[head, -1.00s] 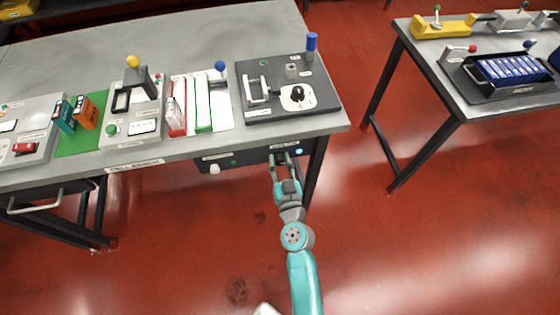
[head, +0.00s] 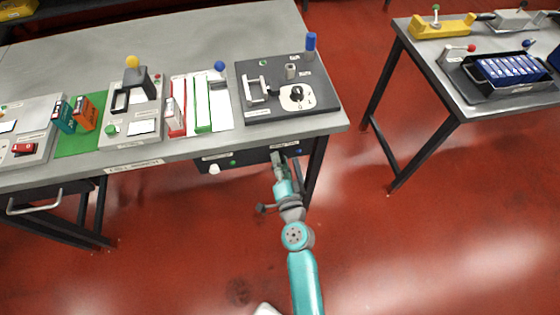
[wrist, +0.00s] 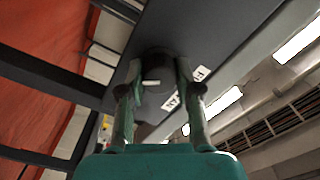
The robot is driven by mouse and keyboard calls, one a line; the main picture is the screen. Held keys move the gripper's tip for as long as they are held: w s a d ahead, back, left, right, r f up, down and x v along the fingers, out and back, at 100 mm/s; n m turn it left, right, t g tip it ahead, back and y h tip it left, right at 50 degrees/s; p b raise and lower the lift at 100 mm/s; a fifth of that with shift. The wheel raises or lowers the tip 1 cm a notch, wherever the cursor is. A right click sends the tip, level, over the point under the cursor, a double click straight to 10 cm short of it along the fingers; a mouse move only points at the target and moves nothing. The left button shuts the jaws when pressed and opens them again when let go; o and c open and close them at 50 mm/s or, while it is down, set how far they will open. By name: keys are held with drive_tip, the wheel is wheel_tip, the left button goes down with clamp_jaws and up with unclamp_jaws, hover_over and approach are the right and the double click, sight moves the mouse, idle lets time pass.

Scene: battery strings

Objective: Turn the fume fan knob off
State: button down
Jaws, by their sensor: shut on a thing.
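The fume fan knob (wrist: 157,72) appears to be the dark round knob with a pale mark, on a dark panel in the wrist view. The two fingers of my gripper (wrist: 160,88) are shut on it, one on each side. In the head view my gripper (head: 278,159) reaches the right part of the dark panel (head: 252,156) under the table's front edge. There the gripper hides the knob. The labels by the knob are only partly readable, so its setting is not clear.
A white round part (head: 214,169) and a small green light (head: 233,163) sit further left on the panel. The table leg (head: 315,170) stands just right of my gripper. Above is the table (head: 225,138) with several devices. The red floor in front is clear.

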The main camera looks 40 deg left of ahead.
drive_tip(key=m, duration=0.6)
drive_tip(key=shift+m, duration=0.3)
drive_tip(key=shift+f, duration=0.1)
idle(0.4)
drive_tip(key=c, duration=0.8)
unclamp_jaws()
drive_tip(key=v, duration=1.2)
drive_tip(key=shift+d, duration=0.1)
